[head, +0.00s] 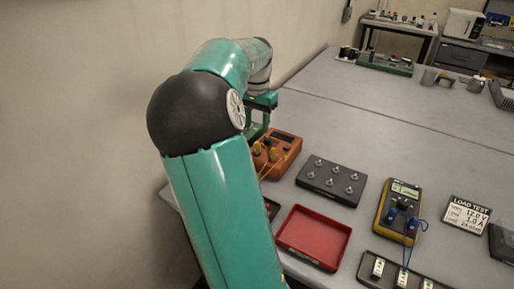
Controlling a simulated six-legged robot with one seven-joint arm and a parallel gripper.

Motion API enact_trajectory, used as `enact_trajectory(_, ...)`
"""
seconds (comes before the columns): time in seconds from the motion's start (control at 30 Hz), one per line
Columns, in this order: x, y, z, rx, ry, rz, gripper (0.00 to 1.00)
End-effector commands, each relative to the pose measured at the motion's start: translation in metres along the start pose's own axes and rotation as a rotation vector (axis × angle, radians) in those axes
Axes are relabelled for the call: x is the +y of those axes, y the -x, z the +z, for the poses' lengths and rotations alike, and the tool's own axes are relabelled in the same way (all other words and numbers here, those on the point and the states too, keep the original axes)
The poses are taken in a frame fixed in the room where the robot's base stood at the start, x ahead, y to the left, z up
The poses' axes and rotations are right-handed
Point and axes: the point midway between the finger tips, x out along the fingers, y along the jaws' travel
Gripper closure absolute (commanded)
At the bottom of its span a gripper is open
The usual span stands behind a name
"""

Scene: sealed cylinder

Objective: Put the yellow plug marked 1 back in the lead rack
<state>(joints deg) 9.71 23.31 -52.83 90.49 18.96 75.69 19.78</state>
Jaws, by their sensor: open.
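Yellow plugs (273,154) sit at the left part of an orange instrument box (286,160), with thin yellow leads running down its front. The number 1 is too small to read on either plug. My gripper (258,130) is green and open, over the back left of the orange box, close to the yellow plugs. My arm hides part of it, and I cannot tell whether it touches a plug. I cannot tell for certain which object is the lead rack; a dark tray with white marked blocks (402,277) lies at the bottom right.
A black block with several metal posts (331,180) is right of the orange box. An empty red tray (313,238) lies in front. A yellow multimeter (399,207) with blue leads and a LOAD TEST sign (466,215) stand right.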

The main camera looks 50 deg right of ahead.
Motion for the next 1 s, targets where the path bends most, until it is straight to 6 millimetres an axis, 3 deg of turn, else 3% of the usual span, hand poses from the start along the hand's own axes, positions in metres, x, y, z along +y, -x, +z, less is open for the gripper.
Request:
enact_trajectory(0.27, 0.0, -0.019, 0.001, -0.001, 0.001, 0.002, 0.56)
enact_trajectory(0.7, 0.0, -0.076, 0.001, -0.002, 0.001, 0.001, 0.56)
enact_trajectory(1.0, 0.0, -0.09, 0.0, 0.0, 0.001, 0.0, 0.56)
